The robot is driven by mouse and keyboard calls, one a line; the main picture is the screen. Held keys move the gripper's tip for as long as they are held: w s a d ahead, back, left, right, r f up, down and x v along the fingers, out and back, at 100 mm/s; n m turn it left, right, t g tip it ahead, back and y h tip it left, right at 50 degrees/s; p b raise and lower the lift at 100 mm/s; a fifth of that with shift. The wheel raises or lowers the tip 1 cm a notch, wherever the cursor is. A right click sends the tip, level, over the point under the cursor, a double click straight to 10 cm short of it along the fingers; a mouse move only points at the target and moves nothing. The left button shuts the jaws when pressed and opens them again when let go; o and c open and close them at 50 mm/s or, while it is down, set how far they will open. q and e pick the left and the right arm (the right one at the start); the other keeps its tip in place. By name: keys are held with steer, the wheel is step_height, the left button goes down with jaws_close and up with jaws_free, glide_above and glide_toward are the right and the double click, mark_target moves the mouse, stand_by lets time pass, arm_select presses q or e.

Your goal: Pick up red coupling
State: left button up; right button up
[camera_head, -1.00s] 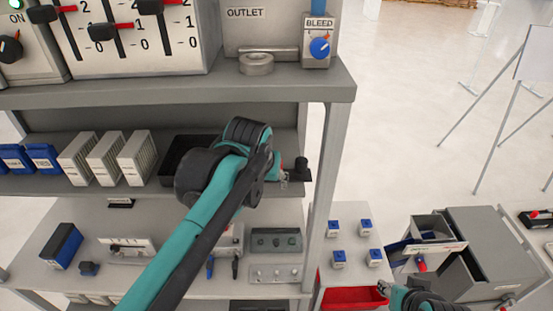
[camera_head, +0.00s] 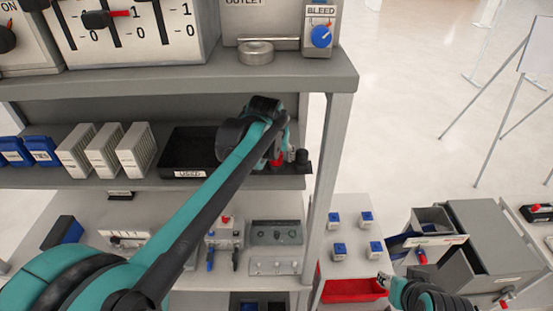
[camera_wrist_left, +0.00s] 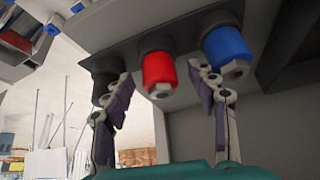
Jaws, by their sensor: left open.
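The red coupling (camera_wrist_left: 158,72) sits in the left wrist view between a black coupling (camera_wrist_left: 107,82) and a blue coupling (camera_wrist_left: 226,48), all on one grey plate. My left gripper (camera_wrist_left: 160,76) is open; one fingertip appears on each side of the red coupling, and contact cannot be told. In the head view, a bit of the red coupling (camera_head: 278,158) shows beside my left wrist at the middle shelf's right end. The black coupling (camera_head: 302,160) is to its right; my wrist hides the blue one. My right gripper (camera_head: 384,281) is at the lower right, its fingers too small to judge.
A black tray (camera_head: 180,150) marked USED is left of my left wrist on the middle shelf. The upper shelf (camera_head: 200,88) overhangs it, and a shelf post (camera_head: 330,170) stands close on the right. A red bin (camera_head: 352,290) lies near my right gripper.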

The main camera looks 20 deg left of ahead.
arm_select(q)
steer(key=c, duration=1.3)
